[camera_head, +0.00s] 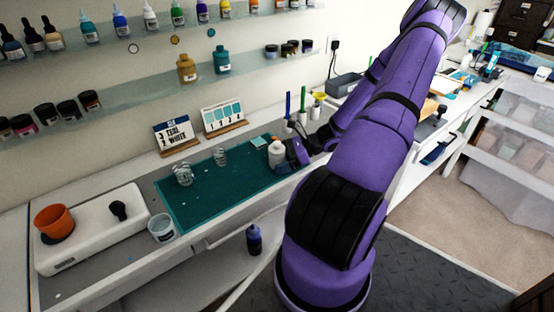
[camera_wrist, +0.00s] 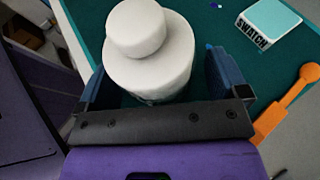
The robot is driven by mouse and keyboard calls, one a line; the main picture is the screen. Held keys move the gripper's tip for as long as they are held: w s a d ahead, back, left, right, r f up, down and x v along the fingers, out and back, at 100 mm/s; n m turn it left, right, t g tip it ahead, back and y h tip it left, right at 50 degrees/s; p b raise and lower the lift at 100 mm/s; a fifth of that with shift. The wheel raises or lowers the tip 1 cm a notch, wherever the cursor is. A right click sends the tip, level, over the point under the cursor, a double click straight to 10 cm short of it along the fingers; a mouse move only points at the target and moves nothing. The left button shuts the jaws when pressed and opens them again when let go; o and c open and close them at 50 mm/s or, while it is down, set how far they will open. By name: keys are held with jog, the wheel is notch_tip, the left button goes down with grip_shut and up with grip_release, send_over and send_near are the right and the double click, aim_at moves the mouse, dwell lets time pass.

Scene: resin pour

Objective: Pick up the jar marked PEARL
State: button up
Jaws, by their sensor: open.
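A white jar with a narrower round white top (camera_wrist: 150,60) stands on the green mat (camera_wrist: 95,20). In the head view the white jar (camera_head: 276,156) is near the mat's right end. No PEARL marking is readable on it from here. My gripper (camera_wrist: 158,85) is open, with one blue finger on each side of the jar's body. I cannot tell whether either finger touches it.
A pale teal block marked SWATCH (camera_wrist: 270,20) lies beyond the jar, and an orange stick (camera_wrist: 290,100) is to the right. A scale (camera_head: 95,235) holds an orange cup (camera_head: 56,220). Shelves of bottles line the wall.

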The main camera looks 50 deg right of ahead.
jog(key=c, duration=1.2)
jog(key=shift+r, duration=0.15)
